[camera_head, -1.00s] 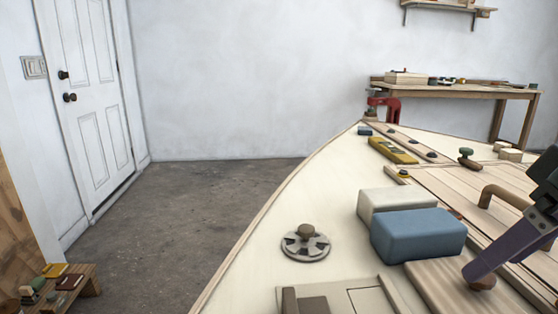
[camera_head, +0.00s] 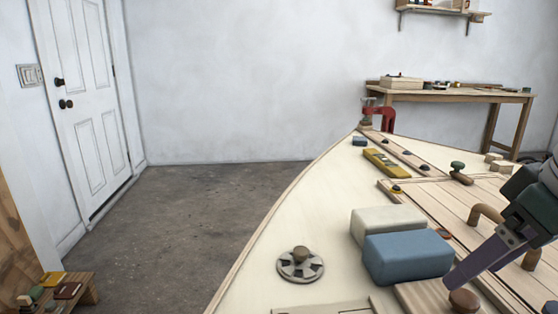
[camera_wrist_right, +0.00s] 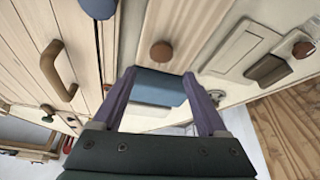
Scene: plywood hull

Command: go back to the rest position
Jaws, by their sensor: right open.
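My right gripper (camera_head: 468,275) comes in from the right edge in the head view, its purple fingers pointing down to the left over the plywood hull deck (camera_head: 255,285). In the right wrist view its fingers (camera_wrist_right: 165,88) stand wide apart with nothing held between them. A brown round knob (camera_head: 463,301) shows by the fingertips in the head view; in the wrist view a brown knob (camera_wrist_right: 162,51) lies beyond the fingers. The blue block (camera_head: 407,257) sits left of the gripper, in front of a cream block (camera_head: 386,226). My left gripper is not in view.
A round vented disc with a knob (camera_head: 300,264) lies on the deck at left. Wooden handles (camera_head: 487,213) stand near my right arm. A yellow level (camera_head: 382,163) and red clamp (camera_head: 379,115) are farther off. A low bench (camera_head: 84,292) stands lower left; the floor between is clear.

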